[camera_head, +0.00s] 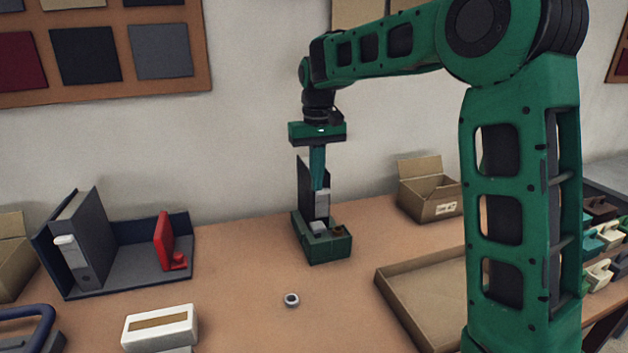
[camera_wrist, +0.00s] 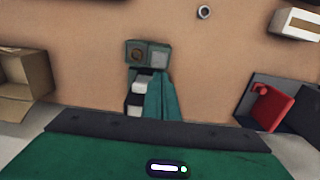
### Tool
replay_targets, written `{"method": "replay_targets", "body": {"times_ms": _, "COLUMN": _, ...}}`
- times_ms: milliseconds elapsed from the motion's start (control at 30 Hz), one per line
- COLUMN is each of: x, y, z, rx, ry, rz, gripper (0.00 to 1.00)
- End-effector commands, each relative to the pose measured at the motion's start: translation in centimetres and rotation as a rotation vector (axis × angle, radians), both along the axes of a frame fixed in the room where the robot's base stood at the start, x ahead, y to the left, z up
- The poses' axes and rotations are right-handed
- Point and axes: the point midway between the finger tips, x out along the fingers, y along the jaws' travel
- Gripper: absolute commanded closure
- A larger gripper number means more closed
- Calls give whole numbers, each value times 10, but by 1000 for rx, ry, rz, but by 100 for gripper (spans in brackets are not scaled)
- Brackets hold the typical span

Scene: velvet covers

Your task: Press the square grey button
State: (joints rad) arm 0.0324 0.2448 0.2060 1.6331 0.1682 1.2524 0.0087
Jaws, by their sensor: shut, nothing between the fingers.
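A small dark green box (camera_head: 329,248) stands on the table below my gripper. Its top carries a square grey button (camera_head: 318,227) on the left and a round brown button (camera_head: 338,231) on the right. In the wrist view the box (camera_wrist: 147,43) shows the grey button (camera_wrist: 160,58) right of the round one (camera_wrist: 137,55). My gripper (camera_head: 320,213) is shut and empty, pointing down, with its tips very close to the grey button. In the wrist view my gripper (camera_wrist: 152,73) ends beside the box top. I cannot tell whether the tips touch the button.
A dark tray (camera_head: 120,279) with a grey binder (camera_head: 82,240) and a red object (camera_head: 163,241) stands left. An open cardboard box (camera_head: 428,200) is right of the button box. A shallow cardboard tray (camera_head: 396,308) lies front right. A small ring (camera_head: 291,300) and white block (camera_head: 160,328) lie in front.

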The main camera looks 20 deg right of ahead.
Motion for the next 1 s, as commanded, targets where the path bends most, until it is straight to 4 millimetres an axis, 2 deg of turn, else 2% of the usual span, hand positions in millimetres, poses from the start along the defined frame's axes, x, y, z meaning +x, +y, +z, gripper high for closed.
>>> {"method": "replay_targets", "body": {"times_ms": 33, "x": -1, "y": 0, "z": -11, "rx": 0, "ry": 4, "rz": 0, "gripper": 100}}
{"method": "replay_targets", "body": {"times_ms": 300, "x": -1, "y": 0, "z": -61, "rx": 0, "ry": 3, "rz": 1, "gripper": 100}}
{"method": "replay_targets", "body": {"times_ms": 500, "x": -1, "y": 0, "z": -90, "rx": 1, "ry": 3, "rz": 0, "gripper": 100}}
{"method": "replay_targets", "body": {"times_ms": 700, "x": 0, "y": 0, "z": -104, "rx": 1, "ry": 0, "rz": 0, "gripper": 100}}
{"method": "replay_targets", "body": {"times_ms": 1000, "x": 0, "y": 0, "z": -107, "rx": 0, "ry": -1, "rz": 1, "gripper": 100}}
